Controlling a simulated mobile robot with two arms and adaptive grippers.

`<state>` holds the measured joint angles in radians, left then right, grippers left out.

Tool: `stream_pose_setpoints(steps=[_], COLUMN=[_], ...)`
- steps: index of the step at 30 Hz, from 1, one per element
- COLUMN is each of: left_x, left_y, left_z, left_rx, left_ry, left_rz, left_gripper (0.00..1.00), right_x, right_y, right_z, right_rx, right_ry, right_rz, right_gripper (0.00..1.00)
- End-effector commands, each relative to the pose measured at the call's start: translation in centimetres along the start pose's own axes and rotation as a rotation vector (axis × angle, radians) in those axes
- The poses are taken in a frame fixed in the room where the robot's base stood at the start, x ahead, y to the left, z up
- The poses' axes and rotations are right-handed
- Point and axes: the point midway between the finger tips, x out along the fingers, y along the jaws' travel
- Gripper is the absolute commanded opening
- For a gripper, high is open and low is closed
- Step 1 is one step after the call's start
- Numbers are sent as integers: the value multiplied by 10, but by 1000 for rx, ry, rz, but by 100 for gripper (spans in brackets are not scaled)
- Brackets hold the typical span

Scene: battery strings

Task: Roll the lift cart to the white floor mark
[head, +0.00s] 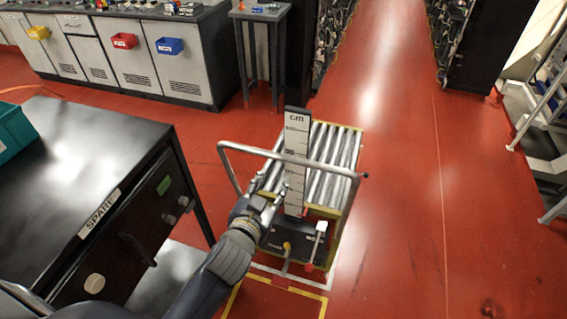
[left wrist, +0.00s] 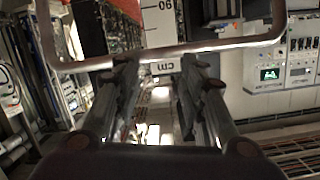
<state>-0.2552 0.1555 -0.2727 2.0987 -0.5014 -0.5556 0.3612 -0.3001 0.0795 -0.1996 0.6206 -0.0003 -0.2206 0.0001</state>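The lift cart (head: 335,157) has a silver roller top, a tube handle (head: 290,158) and an upright "cm" scale (head: 296,150). A white line on the floor (head: 300,279) runs along the cart's near end; the cart hides any part beneath it. My left gripper (head: 280,195) is by the near side of the handle. In the left wrist view its two fingers (left wrist: 158,68) are apart, and the handle bar (left wrist: 215,47) crosses at their tips. I cannot tell whether they touch it. My right gripper is not in view.
A black table (head: 75,150) marked "SPARE" stands close on the left. A yellow floor outline (head: 270,302) lies nearer than the white line. Grey cabinets (head: 185,78) and a small stand (head: 262,12) are behind. Red floor (head: 400,200) is clear on the right.

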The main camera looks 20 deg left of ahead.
Motion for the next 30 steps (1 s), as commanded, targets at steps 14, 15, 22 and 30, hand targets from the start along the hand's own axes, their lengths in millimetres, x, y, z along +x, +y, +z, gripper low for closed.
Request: stream_pose_setpoints(steps=[14, 15, 22, 30], left_x=[11, 11, 13, 44], left_y=[-2, -2, -4, -4], left_z=[0, 0, -3, -6], left_rx=[-1510, -1586, -1788, -1787], left_ry=[14, 16, 22, 21], left_rz=[23, 26, 36, 36], left_gripper=[37, 37, 37, 37], right_x=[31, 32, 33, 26], right_y=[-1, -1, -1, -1], right_z=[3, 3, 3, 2], right_rx=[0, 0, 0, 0], right_ry=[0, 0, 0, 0], right_rz=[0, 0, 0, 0], right_gripper=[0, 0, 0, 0])
